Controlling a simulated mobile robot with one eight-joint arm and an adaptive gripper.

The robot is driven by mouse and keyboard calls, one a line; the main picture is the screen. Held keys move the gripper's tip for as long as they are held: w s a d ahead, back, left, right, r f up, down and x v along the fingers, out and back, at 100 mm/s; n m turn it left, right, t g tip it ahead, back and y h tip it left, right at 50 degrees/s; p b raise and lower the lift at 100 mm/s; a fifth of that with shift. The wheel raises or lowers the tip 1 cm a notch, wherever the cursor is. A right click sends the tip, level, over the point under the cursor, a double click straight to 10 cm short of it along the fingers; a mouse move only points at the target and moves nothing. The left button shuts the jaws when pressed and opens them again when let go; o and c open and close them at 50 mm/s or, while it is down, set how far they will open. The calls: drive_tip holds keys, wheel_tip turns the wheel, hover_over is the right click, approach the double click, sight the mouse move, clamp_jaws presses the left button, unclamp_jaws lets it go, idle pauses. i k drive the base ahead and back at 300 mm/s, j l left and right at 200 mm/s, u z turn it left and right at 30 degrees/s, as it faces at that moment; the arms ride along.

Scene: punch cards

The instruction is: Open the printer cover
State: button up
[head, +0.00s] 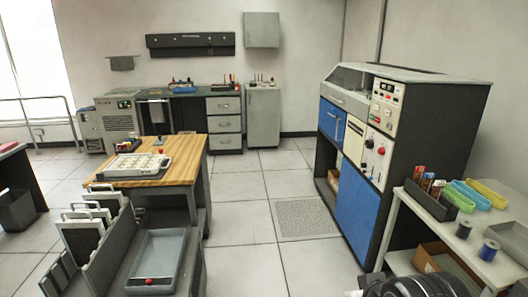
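A tall machine with a dark body and blue panels (357,222) stands at the right; it looks like the printer. On its top left is a grey, slanted, hood-like part (347,79), which seems to be the cover. It looks down, but its edges are too small to be sure. A grey front strip with a handle lies just below it. A control panel with knobs and a red display (387,102) is to its right. My gripper's fingers are not in view; only a dark rounded part, probably of my arm, shows at the bottom edge, apart from the machine.
A grey cart (448,237) with trays and spools stands close at the right, beside the machine. A wooden-topped table (180,172) with a card tray stands at the left, with a card rack in front. The tiled floor between table and machine is clear, with a floor grate (306,218).

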sight(335, 87)
drive_tip(key=i, duration=2.15)
